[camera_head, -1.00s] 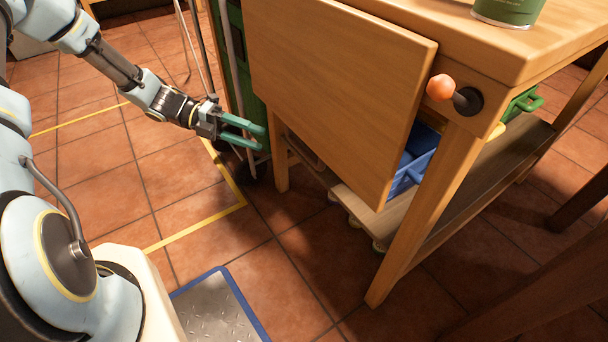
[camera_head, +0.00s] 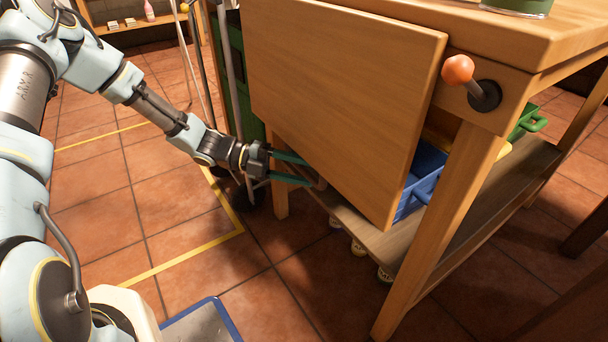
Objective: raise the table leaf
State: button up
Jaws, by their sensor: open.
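The wooden table leaf (camera_head: 340,95) hangs down, tilted, from the near edge of the wooden table (camera_head: 520,45). An orange-knobbed lever (camera_head: 458,70) sticks out from the table's end beside the leaf's upper right corner. My gripper (camera_head: 308,170) is open with nothing seen between its green fingers. It is at the leaf's lower left edge, low down near the table's left leg. The fingertips lie close to the leaf's lower edge; I cannot tell whether they touch it.
The table's lower shelf (camera_head: 468,215) carries a blue crate (camera_head: 425,172) and a green crate (camera_head: 527,122). A green can (camera_head: 518,6) stands on the tabletop. A green bin (camera_head: 240,100) and poles stand behind my gripper. Tiled floor (camera_head: 190,215) lies free in front.

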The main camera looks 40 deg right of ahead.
jog(key=shift+s+d, duration=0.15)
jog(key=shift+s, duration=0.05)
grip_shut()
dwell(0.4)
dwell(1.0)
